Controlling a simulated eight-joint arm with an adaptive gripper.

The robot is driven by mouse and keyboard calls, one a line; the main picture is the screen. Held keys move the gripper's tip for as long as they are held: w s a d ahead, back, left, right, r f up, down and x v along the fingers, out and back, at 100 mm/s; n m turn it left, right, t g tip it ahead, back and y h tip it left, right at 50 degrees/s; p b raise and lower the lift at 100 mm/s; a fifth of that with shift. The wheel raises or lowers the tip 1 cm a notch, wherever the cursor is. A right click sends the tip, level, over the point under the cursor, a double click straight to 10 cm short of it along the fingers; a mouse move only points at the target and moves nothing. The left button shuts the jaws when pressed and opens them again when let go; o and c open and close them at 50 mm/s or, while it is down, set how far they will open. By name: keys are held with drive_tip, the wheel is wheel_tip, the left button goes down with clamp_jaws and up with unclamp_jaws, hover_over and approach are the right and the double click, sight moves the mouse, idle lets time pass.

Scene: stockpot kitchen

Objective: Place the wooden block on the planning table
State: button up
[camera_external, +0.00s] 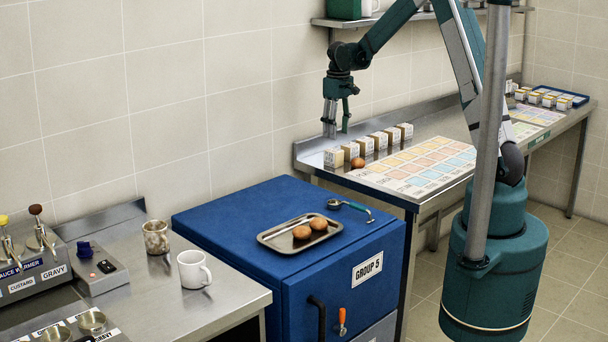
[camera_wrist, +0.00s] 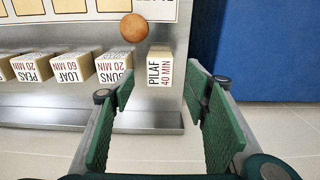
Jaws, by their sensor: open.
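A row of several small wooden blocks with white printed faces stands along the back of the planning table (camera_external: 312,158), a steel bench. The end block (camera_external: 333,158) is nearest the blue cabinet. In the wrist view this block (camera_wrist: 159,66) reads "PILAF 40 MIN". My gripper (camera_external: 337,130) is open and empty, pointing down just above the end block. In the wrist view its green fingers (camera_wrist: 160,90) are spread, with the PILAF block between and slightly beyond their tips. A gap shows between block and fingers there.
A brown ball-like item (camera_external: 358,162) sits beside the end blocks. A coloured grid sheet (camera_external: 425,165) covers the bench front. The blue cabinet (camera_external: 230,205) carries a tray (camera_external: 270,238) with two brown round items. The tiled wall is close behind the blocks.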

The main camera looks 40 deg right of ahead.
drive_tip(key=shift+r, duration=1.15)
drive_tip(key=s+a+r+t, duration=0.3)
drive_tip(key=s+a+r, duration=1)
drive_tip(key=s+r, duration=0.45)
drive_tip(key=s+a+t, duration=0.2)
drive_tip(key=s+a, duration=0.2)
drive_tip(key=s, duration=0.6)
drive_tip(key=s+a+f+t, duration=0.1)
drive_tip(key=s+a, duration=0.3)
drive_tip(key=s, duration=0.6)
drive_tip(key=shift+s+a+f+t, duration=0.2)
drive_tip(key=shift+s+a+t, duration=0.1)
drive_tip(key=shift+t, duration=0.3)
